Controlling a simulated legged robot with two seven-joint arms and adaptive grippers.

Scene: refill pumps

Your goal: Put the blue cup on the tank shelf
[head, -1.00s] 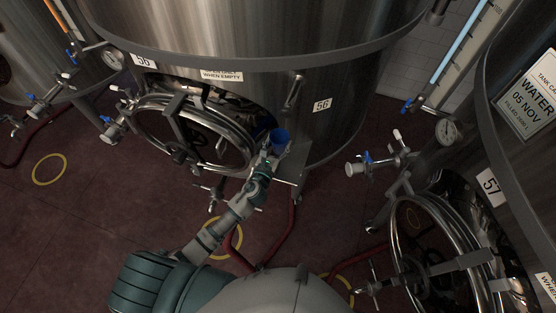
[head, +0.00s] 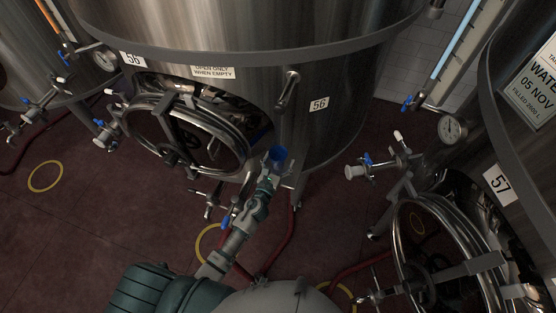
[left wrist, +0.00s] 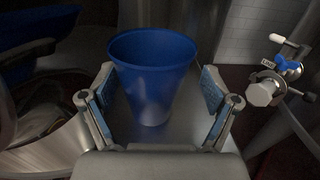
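The blue cup (head: 278,154) is upright at the front of tank 56 (head: 230,45), to the right of its round hatch. In the left wrist view the cup (left wrist: 153,80) stands over the grey metal shelf (left wrist: 183,130), and its base seems to rest on it. My left gripper (head: 270,164) reaches the cup from the near side. In the left wrist view its fingers (left wrist: 158,98) are spread either side of the cup, with gaps visible. Most of the shelf is hidden in the head view by my gripper and the cup. My right gripper is not in view.
The open round hatch door (head: 185,135) of tank 56 is close left of my left arm. Valves (head: 385,160) jut out at the right, by tank 57 (head: 535,120). Red hoses (head: 285,245) lie on the dark red floor. A valve also shows in the left wrist view (left wrist: 275,85).

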